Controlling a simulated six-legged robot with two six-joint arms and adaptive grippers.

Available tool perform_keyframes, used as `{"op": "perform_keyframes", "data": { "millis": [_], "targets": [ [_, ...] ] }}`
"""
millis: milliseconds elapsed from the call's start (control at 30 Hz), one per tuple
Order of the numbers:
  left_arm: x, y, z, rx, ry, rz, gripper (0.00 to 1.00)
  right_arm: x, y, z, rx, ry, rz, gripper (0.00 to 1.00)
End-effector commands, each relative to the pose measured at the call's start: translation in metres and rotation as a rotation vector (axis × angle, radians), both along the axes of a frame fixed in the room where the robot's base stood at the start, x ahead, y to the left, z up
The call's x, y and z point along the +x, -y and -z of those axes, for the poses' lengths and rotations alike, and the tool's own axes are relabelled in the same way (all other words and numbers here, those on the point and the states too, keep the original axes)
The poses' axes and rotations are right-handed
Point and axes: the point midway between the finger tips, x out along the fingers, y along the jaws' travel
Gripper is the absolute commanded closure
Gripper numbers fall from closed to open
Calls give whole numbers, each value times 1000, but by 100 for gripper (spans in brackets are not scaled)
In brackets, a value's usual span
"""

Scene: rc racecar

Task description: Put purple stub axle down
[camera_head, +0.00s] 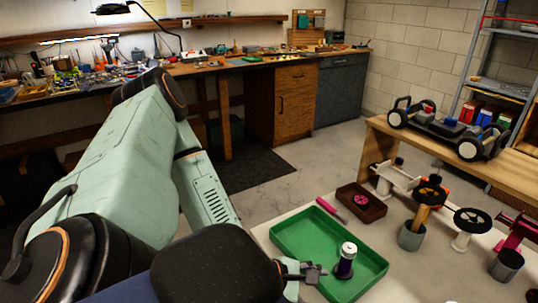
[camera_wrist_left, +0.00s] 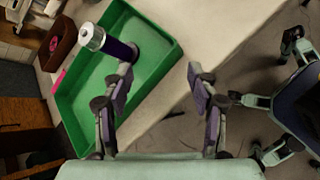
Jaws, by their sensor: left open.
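The purple stub axle (camera_head: 345,265), a dark purple cylinder with a silver-white top, stands upright in the green tray (camera_head: 292,226), toward its near right side. In the left wrist view the axle (camera_wrist_left: 112,45) shows inside the tray (camera_wrist_left: 75,113), beside the left-hand finger and not between the fingers. My left gripper (camera_head: 312,274) is just left of the axle at the tray's near edge. In the left wrist view its fingers (camera_wrist_left: 160,72) are spread with nothing between them. The axle's lower end is partly hidden by a finger there.
A brown box (camera_head: 361,203) and a pink-handled tool (camera_head: 331,209) lie behind the tray. Grey cups (camera_head: 411,236) and wheeled parts (camera_head: 471,223) stand to its right. An RC car chassis (camera_head: 447,128) sits on the wooden bench. The tray's left part is clear.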

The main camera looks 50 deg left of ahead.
Motion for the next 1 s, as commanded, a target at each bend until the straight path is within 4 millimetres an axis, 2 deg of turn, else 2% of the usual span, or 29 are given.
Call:
{"op": "perform_keyframes", "data": {
  "millis": [100,300,500,700,833,1000],
  "targets": [
    [-20,18,19,206,-58,248,41,0,0,0,0,0,0,100],
    [-59,39,47,510,-128,683,41,0,0,0,0,0,0,100],
    [-104,51,69,763,-165,1161,41,0,0,0,0,0,0,100],
    [-149,55,83,948,-166,1643,41,0,0,0,0,0,0,100],
    [-168,54,87,1012,-154,1867,41,0,0,0,0,0,0,100],
    [-179,53,88,1042,-141,1993,41,0,0,0,0,0,0,100]
  ]
}}
